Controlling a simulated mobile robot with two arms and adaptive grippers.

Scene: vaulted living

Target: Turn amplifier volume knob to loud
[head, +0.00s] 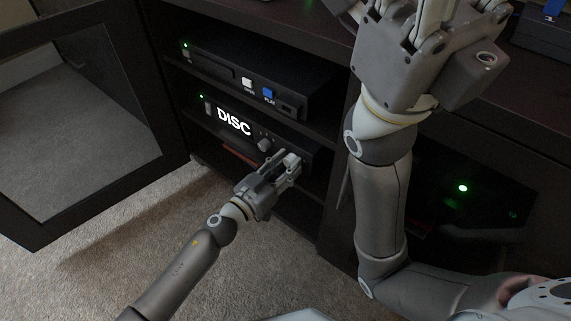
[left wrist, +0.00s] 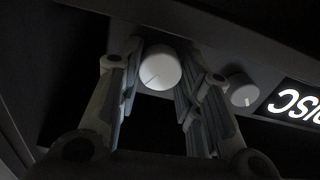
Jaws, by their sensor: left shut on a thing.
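The amplifier (head: 211,116) is the black unit on the lower shelf of the cabinet, with a lit "DISC" display and a green light. Its large pale volume knob (left wrist: 160,67) is between the fingers of my left gripper (left wrist: 163,62) in the left wrist view, with a dark pointer line toward the lower left of that picture. In the head view my left gripper (head: 287,165) is shut on this knob and partly hides it. A smaller knob (head: 265,144) sits between it and the display. My right gripper (head: 405,18) is high in front of the cabinet, its fingertips cut off.
A second black unit (head: 245,80) with a white and a blue button is on the shelf above. The open cabinet door (head: 158,110) stands at the left. A green light (head: 463,188) glows in the dark right compartment. Carpet (head: 150,225) is clear below.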

